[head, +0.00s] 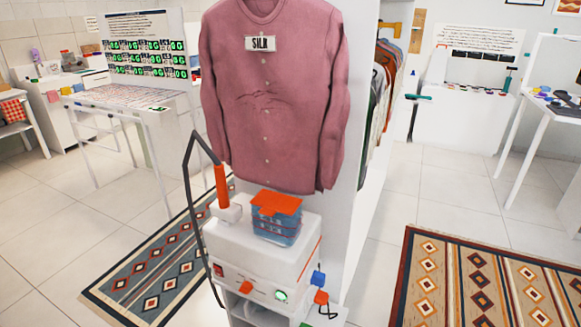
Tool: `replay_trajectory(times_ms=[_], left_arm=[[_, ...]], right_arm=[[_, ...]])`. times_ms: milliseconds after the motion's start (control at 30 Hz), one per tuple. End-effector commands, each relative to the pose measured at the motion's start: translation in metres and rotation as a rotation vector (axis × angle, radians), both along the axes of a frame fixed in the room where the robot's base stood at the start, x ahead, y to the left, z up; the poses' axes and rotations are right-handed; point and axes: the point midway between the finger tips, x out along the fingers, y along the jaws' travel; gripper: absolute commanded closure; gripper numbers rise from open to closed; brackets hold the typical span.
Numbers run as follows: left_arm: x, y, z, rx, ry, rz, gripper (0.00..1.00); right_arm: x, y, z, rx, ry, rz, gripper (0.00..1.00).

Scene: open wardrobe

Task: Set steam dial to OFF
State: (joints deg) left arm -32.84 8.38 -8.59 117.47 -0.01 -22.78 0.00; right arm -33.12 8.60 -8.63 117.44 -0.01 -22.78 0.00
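A white garment steamer (285,258) stands in the lower middle of the head view, below a hanging pink shirt. Its front panel has a red switch (219,270) at left, an orange dial (245,287) in the middle and a lit green light (281,295) at right. The dial looks like a small pointer knob; its markings are too small to read. A blue tank with an orange lid (276,203) sits on top. An upright orange handle (222,186) with a dark hose stands at the top left. Neither of my grippers is in view.
The pink shirt (270,110), labelled SILK, hangs just behind and above the steamer. A blue piece (318,278) and an orange piece (321,297) stick out at the steamer's right. Patterned rugs lie on the left (150,270) and right (480,280) floor.

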Motion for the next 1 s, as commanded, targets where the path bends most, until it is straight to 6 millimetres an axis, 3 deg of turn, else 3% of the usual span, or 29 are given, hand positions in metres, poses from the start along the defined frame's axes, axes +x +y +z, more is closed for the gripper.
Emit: replay_trajectory(times_ms=[533, 1000], left_arm=[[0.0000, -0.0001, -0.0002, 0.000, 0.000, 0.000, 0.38], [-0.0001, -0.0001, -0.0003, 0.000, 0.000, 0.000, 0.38]], right_arm=[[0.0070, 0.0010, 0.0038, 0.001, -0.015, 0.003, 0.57], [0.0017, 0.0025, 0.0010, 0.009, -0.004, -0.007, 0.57]])
